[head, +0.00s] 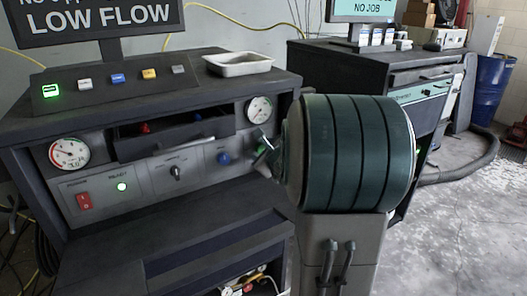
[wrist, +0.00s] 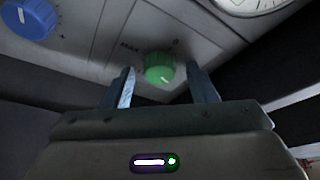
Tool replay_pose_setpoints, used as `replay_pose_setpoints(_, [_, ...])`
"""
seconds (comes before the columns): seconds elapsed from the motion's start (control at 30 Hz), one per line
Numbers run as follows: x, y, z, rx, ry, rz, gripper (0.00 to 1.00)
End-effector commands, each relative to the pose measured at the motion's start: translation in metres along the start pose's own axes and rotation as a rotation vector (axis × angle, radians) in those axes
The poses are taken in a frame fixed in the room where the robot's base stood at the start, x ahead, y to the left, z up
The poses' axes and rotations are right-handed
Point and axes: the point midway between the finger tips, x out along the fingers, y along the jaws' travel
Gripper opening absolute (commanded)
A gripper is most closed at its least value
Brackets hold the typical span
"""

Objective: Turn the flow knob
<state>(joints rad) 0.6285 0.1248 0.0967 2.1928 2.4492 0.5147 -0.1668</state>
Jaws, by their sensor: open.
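A green knob (wrist: 159,68) with a pale pointer mark sits on the grey front panel, with "MAX" printed at its upper left in the wrist view. Which knob is named flow cannot be read. My gripper (wrist: 162,76) is open, with one finger on each side of the green knob in that view. Whether the fingers touch it cannot be told. In the head view my gripper (head: 267,157) is at the panel's right part, mostly hidden behind my arm. A blue knob (head: 223,158) sits left of it, and also shows in the wrist view (wrist: 30,18).
A round gauge (head: 259,110) is above my gripper, and another gauge (head: 69,153) is at the left. An open drawer (head: 174,137) juts out above the knobs. A screen (head: 100,18) reads "LOW FLOW". A white tray (head: 238,64) sits on top.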

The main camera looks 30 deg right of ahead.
Motion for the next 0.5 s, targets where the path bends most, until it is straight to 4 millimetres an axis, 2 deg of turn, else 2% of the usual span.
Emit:
replay_pose_setpoints(0.2, [0.0002,0.0,0.0002,0.0,0.0,0.0,0.52])
replay_pose_setpoints(0.23, [0.0001,-0.0001,0.0002,0.0,0.0,0.0,0.46])
replay_pose_setpoints(0.37, [0.0,-0.0001,0.0002,0.0,0.0,0.0,0.1])
replay_pose_setpoints(0.4, [0.0,0.0,0.0002,0.0,0.0,0.0,0.07])
replay_pose_setpoints(0.5, [-0.0001,-0.0001,0.0002,0.001,0.0,0.0,0.07])
